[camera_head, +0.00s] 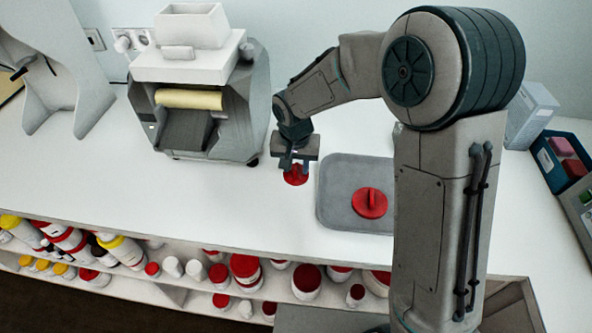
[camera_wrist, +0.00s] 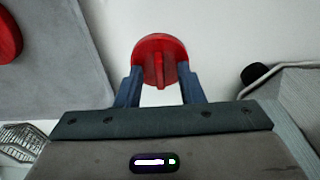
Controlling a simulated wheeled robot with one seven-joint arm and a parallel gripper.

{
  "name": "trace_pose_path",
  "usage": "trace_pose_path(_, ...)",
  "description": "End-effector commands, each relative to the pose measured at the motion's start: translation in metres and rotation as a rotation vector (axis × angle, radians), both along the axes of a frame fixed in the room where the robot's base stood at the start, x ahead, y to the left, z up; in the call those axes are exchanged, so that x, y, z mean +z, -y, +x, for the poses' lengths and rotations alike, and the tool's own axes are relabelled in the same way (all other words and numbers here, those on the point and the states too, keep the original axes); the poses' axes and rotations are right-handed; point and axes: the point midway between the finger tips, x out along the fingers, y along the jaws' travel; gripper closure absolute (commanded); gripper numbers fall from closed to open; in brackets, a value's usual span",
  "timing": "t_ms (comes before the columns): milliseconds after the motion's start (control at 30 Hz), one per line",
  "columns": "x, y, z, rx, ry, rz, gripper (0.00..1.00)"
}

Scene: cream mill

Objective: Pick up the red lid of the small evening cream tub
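A round red lid (camera_head: 296,178) with a raised grip ridge lies on the white counter, just left of the grey tray. It also shows in the wrist view (camera_wrist: 160,52), with its ridge pointing back toward my gripper. My gripper (camera_head: 295,165) points down right over this lid and hides part of it in the head view. In the wrist view my gripper's fingers (camera_wrist: 160,75) are spread, with their tips at either side of the lid and a gap to the ridge. I cannot tell whether the tips touch the rim.
A larger red lid (camera_head: 369,203) lies on the grey tray (camera_head: 338,172), close on the right. A grey mill machine (camera_head: 240,105) stands behind to the left. The shelf below the counter (camera_head: 120,185) holds several tubs and bottles. The counter's left front is clear.

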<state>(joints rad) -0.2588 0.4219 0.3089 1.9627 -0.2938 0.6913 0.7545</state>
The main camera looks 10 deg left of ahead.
Motion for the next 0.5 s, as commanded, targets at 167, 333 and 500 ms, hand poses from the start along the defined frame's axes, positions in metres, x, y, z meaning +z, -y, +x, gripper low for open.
trace_pose_path(167, -0.0015, 0.0, 0.0003, 0.0, 0.001, 0.0, 0.65)
trace_pose_path(333, -0.0014, 0.0001, 0.0003, 0.0, 0.001, 0.0, 0.96)
trace_pose_path(500, -0.0012, 0.0002, 0.0003, 0.0, 0.001, 0.0, 1.0)
